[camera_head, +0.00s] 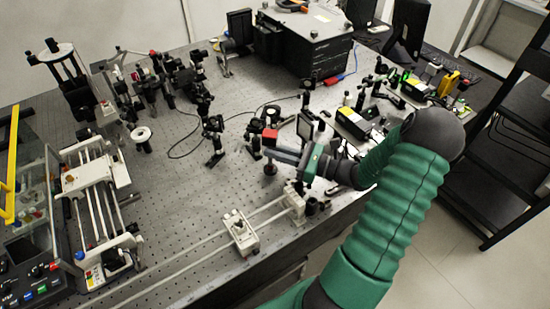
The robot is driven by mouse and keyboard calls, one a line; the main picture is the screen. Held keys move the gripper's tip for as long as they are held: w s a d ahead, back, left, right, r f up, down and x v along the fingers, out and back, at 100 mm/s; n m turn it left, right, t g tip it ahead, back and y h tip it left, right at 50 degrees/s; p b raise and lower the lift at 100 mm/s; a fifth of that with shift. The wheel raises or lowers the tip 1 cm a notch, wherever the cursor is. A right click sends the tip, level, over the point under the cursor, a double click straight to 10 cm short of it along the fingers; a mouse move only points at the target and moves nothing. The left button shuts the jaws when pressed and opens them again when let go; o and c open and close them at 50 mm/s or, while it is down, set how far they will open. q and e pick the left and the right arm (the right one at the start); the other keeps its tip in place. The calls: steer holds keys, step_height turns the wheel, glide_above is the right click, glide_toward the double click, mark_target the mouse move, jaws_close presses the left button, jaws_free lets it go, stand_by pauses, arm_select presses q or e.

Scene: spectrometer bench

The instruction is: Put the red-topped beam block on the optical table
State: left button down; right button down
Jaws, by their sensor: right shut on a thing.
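The red-topped beam block (270,134) is near the middle of the head view, with its red face up and a dark lower part. My right gripper (274,153) comes in from the right and is shut on the block. The fingers cover part of the block's stem, and a dark rounded piece shows just below them. The block looks upright over the optical table (180,215); I cannot tell whether its base touches the surface. My left gripper is not in view.
A white rail with a carriage (240,232) runs along the front of the table. Posts and mounts (213,140) stand left of the block, and more optics (352,122) crowd the right. A large black box (305,48) is at the back. Bare perforated surface lies left of my gripper.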

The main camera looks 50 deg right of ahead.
steer(key=shift+d+f, duration=0.15)
steer(key=shift+f, duration=0.5)
steer(key=shift+d+f, duration=0.15)
steer(key=shift+f, duration=0.45)
steer(key=shift+a+r, duration=0.1)
steer(key=shift+a, duration=0.15)
steer(key=c, duration=1.5)
jaws_free()
steer(key=shift+a, duration=0.2)
steer(key=shift+d, duration=0.15)
steer(key=shift+s+d, duration=0.15)
steer(key=v, duration=0.7)
steer(key=shift+s+r, duration=0.1)
steer(key=shift+s, duration=0.05)
